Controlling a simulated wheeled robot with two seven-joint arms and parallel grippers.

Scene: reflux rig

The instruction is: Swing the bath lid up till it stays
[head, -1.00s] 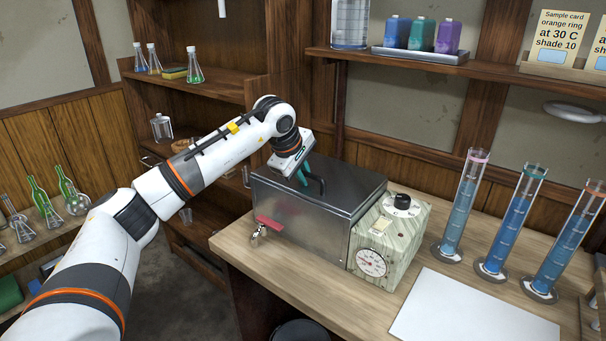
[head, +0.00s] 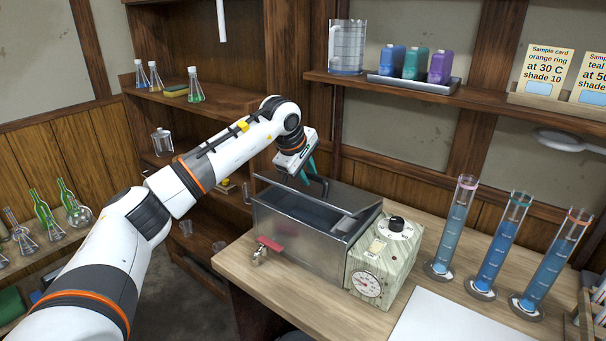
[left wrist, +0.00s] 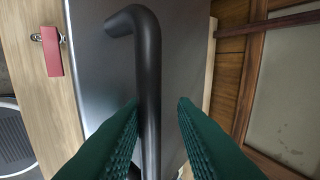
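The metal bath (head: 295,232) stands on the bench. Its lid (head: 345,196) is tilted partly up, with the front edge raised and the back edge low, so the dark inside (head: 300,208) shows at the front. A black bar handle (head: 323,188) sits on the lid. My left gripper (head: 307,172) is at the handle, its teal fingers pointing down. In the left wrist view the handle (left wrist: 150,80) runs between the two fingers (left wrist: 160,106). The left finger is close to or touching it; a gap shows on the right. My right gripper is not in view.
A control box (head: 384,252) with knob and dial adjoins the bath's right side. A red-handled tap (head: 270,245) sticks out in front. Blue-filled cylinders (head: 492,255) stand to the right. A shelf (head: 420,88) with bottles hangs above and behind the bath.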

